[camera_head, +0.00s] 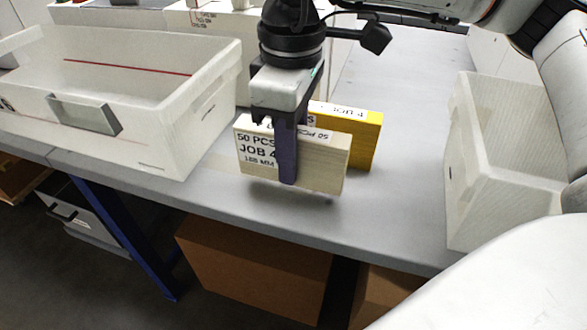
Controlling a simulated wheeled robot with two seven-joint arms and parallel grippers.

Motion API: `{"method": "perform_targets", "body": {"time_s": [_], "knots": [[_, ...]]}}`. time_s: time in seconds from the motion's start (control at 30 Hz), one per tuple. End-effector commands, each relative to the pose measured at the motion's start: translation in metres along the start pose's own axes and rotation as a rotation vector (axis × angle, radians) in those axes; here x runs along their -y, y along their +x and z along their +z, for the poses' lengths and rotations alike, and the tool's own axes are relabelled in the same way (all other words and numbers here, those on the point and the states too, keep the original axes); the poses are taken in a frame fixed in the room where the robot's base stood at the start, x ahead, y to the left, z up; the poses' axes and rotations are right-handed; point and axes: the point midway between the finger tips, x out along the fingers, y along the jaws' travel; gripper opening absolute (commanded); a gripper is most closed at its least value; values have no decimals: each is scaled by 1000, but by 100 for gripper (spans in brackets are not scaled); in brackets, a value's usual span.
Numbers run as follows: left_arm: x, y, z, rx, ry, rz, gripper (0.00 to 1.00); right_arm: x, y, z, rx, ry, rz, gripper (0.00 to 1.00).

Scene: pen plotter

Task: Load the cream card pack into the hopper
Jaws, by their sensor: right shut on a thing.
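My right gripper (282,150) comes down from above and is shut on the cream card pack (322,164). The pack is upright, with a label reading "50 PCS JOB 4" on its left part. One dark finger crosses its near face. A shadow shows beneath the pack, and it seems held slightly above the grey table (235,195). A yellow pack (363,140) with a white label stands just behind it, partly hidden. A large white open bin (150,130) with a red line inside stands at the left; I cannot tell whether it is the hopper. My left gripper is not in view.
Another white bin (490,165) stands at the right edge of the table. White boxes with labels (215,18) are at the back. The grey surface between the yellow pack and the right bin is clear. Cardboard boxes (250,265) sit below the table.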

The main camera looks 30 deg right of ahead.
Motion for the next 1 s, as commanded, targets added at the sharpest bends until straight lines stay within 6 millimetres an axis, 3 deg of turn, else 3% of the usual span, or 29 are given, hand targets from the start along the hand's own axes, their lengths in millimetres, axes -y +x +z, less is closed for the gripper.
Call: {"method": "perform_targets", "body": {"time_s": [0.2,0.57,0.6,0.7,1.0], "knots": [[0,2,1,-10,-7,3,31,0,29,0,0,1,0,0],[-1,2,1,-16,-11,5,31,0,34,0,0,1,-1,0],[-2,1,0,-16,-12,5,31,0,32,0,0,1,-1,30],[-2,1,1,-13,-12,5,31,0,32,0,0,1,-1,44],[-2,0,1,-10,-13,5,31,0,30,0,0,1,0,44]]}}
